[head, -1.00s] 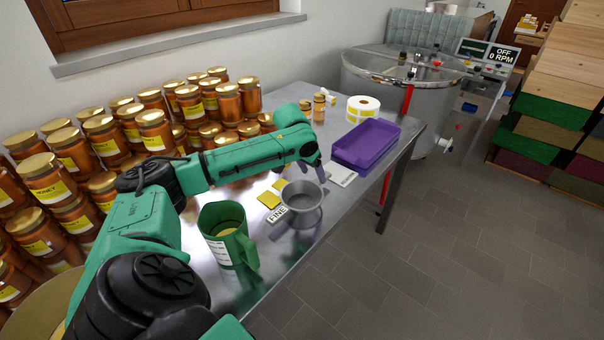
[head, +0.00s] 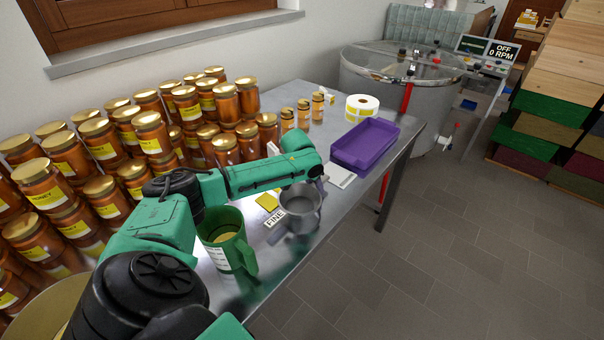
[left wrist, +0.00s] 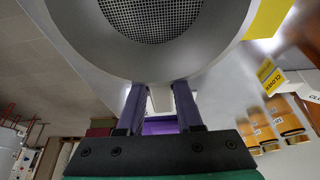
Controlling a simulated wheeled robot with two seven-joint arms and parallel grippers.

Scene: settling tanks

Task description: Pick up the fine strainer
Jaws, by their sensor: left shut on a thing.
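The fine strainer (head: 301,203) is a grey metal cup with a mesh bottom, near the front edge of the steel table. A small "FINE" label (head: 275,218) lies beside it. My left gripper (head: 322,181) is at the strainer's far right rim, shut on it. In the left wrist view the strainer (left wrist: 90,48) fills the top, mesh showing, with the purple fingers (left wrist: 160,95) at its rim. I cannot tell whether its underside touches the table. My right gripper is not in view.
A green jug (head: 228,240) stands close to the strainer on the near side. A purple tray (head: 365,146), a label roll (head: 362,108) and small jars (head: 303,115) stand farther back. Stacked honey jars (head: 110,150) line the wall. A steel tank (head: 400,95) stands beyond the table.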

